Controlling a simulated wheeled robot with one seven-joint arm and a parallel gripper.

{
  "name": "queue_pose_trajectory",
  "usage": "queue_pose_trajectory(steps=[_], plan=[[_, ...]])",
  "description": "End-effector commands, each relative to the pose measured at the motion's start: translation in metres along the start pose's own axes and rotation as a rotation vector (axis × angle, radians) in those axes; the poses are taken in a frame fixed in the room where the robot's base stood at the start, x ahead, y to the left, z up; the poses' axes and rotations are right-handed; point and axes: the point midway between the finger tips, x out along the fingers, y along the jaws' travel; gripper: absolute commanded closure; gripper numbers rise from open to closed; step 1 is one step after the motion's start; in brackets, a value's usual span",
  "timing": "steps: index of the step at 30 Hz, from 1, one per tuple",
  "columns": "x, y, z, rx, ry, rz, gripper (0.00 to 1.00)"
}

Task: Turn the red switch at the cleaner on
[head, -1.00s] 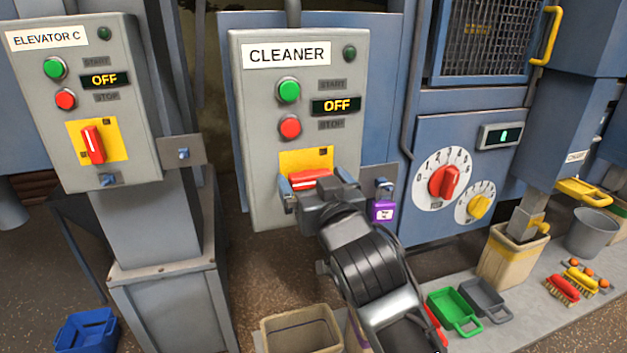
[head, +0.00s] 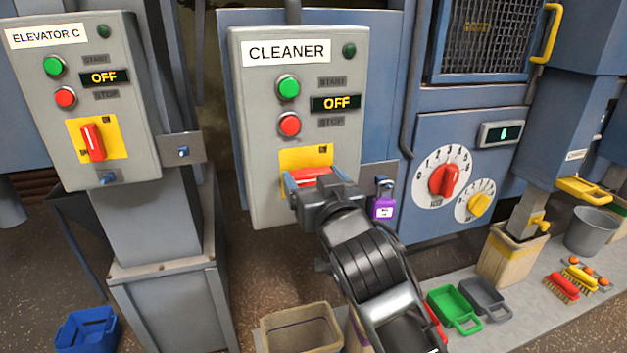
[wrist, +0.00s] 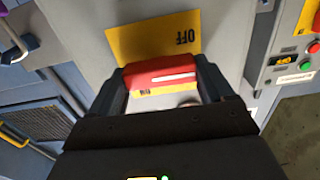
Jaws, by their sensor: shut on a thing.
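The cleaner's grey control box (head: 250,130) stands in the middle of the head view, with its display (head: 336,103) reading OFF. Its red switch (head: 310,177) sits on a yellow plate (head: 305,157) low on the box, partly hidden by my gripper. The switch handle lies roughly crosswise in the head view. In the wrist view the red switch (wrist: 160,73) lies between my two fingers, its white line tilted slightly. The yellow plate (wrist: 150,40) shows OFF above the handle and ON below it. My gripper (wrist: 160,80) is shut on the red switch; its fingers also show in the head view (head: 308,181).
A purple padlock (head: 383,208) hangs just right of the gripper. Another box, Elevator C (head: 120,50), with its own red switch (head: 93,142), stands at left. Red and yellow dials (head: 444,181) are on the blue machine at right. Bins (head: 300,330) stand below.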

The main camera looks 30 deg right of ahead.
Motion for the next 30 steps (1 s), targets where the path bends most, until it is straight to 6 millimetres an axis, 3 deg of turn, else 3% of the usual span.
queue_pose_trajectory(steps=[11,30], plan=[[0.0005,0.0003,0.0017,0.203,0.004,-0.001,0.5],[0.0005,0.0016,0.0023,0.807,0.004,-0.002,0.5]])
